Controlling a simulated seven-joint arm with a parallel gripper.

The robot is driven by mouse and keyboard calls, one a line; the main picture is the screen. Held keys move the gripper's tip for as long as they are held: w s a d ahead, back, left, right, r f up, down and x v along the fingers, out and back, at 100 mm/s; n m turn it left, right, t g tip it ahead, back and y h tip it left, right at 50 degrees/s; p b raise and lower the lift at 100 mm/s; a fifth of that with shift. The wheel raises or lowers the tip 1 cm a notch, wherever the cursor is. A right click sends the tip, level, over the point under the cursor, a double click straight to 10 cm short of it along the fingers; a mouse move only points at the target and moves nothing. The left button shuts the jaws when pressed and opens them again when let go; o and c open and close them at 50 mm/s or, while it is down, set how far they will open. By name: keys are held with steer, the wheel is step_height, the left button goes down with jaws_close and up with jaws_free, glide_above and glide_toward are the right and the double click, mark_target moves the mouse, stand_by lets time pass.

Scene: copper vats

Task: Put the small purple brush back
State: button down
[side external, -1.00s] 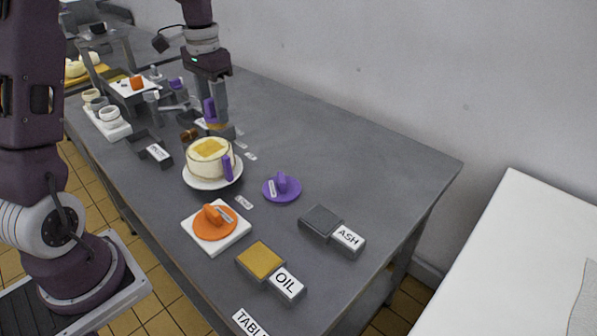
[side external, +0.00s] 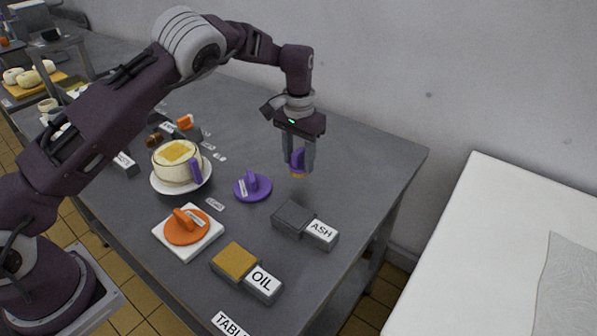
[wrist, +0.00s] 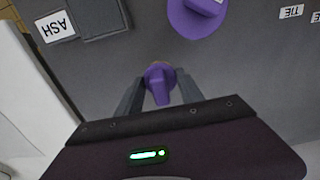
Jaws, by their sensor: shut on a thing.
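My gripper (side external: 298,163) is shut on the small purple brush (side external: 297,158), which has a purple handle and a tan lower edge. It holds the brush above the grey table, behind the dark ASH block and to the right of the purple lid. In the wrist view the purple brush (wrist: 158,82) shows between the two fingers. The purple lid (side external: 252,188) with an upright handle lies flat on the table; part of it shows at the top of the wrist view (wrist: 198,16). The ASH holder (side external: 293,217) is a dark block with a white label.
The OIL block (side external: 236,261) has a yellow top. An orange lid (side external: 187,227) lies on a white square plate (side external: 170,243). A cream pot (side external: 172,168) with a purple handle stands on a white saucer (side external: 205,184). The table's right rear is clear.

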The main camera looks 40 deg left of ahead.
mark_target(299, 170)
steer(key=shift+f, duration=1.8)
steer(key=shift+f, duration=0.1)
steer(key=c, duration=0.7)
jaws_free()
steer(key=shift+c, duration=0.2)
